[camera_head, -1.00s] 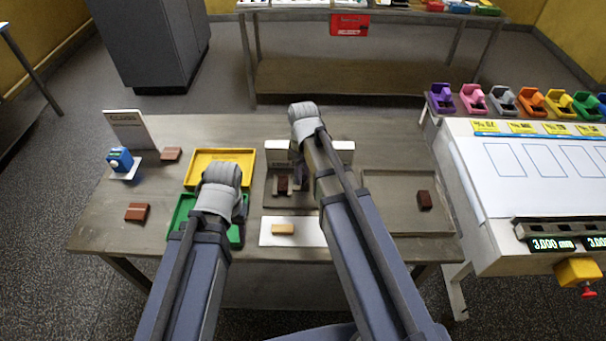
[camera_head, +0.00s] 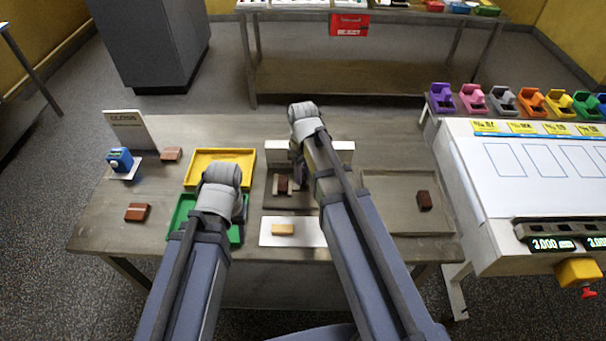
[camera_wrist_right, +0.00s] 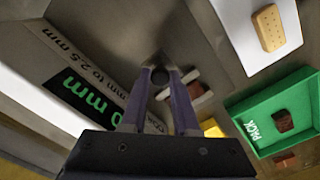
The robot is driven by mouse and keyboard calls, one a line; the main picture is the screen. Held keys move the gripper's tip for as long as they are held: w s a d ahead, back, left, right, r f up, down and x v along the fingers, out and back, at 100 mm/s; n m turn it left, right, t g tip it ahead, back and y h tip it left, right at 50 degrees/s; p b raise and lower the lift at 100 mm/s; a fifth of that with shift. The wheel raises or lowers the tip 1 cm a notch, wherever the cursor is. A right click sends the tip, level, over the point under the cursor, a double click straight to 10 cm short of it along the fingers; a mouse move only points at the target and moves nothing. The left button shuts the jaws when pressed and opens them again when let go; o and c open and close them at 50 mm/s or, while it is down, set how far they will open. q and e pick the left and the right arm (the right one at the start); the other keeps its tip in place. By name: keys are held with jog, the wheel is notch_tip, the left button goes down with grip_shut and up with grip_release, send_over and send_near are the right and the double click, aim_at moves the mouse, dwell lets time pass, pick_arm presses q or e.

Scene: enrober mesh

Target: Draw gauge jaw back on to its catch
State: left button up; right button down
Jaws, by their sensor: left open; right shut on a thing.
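The grey gauge (camera_head: 273,200) stands mid-table with a brown piece (camera_head: 283,184) on it; the piece also shows in the right wrist view (camera_wrist_right: 195,83) beside a pale jaw bar (camera_wrist_right: 166,94). My right gripper (camera_head: 299,171) is over the gauge's right part. In the wrist view, the right gripper's fingers (camera_wrist_right: 161,82) are shut on a dark round knob (camera_wrist_right: 160,75), seemingly the gauge jaw's. The catch cannot be made out. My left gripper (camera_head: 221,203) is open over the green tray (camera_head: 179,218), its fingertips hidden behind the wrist.
A yellow tray (camera_head: 219,154) lies behind the green one. A white mat (camera_head: 265,238) with a tan biscuit (camera_head: 283,229) lies in front of the gauge. A grey tray (camera_head: 390,187) holding a dark piece (camera_head: 424,200) is at right. My right forearm crosses between gauge and grey tray.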

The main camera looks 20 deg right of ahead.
jog(key=d, duration=0.2)
jog(key=s+d, duration=0.1)
jog(key=d, duration=0.1)
jog(key=shift+s+d, duration=0.15)
jog(key=shift+d, duration=0.15)
pick_arm(q)
jog(key=shift+a, duration=0.1)
pick_arm(e)
jog(key=c, duration=0.6)
grip_release()
jog(key=shift+c, duration=0.2)
pick_arm(q)
jog(key=shift+r, duration=0.15)
pick_arm(e)
jog(key=shift+r, duration=0.15)
pick_arm(q)
notch_tip(320, 180, up, 8)
jog(key=p, duration=0.7)
jog(key=shift+f+p, duration=0.25)
jog(key=shift+p, duration=0.15)
pick_arm(e)
notch_tip(320, 180, up, 8)
jog(key=shift+f, duration=0.25)
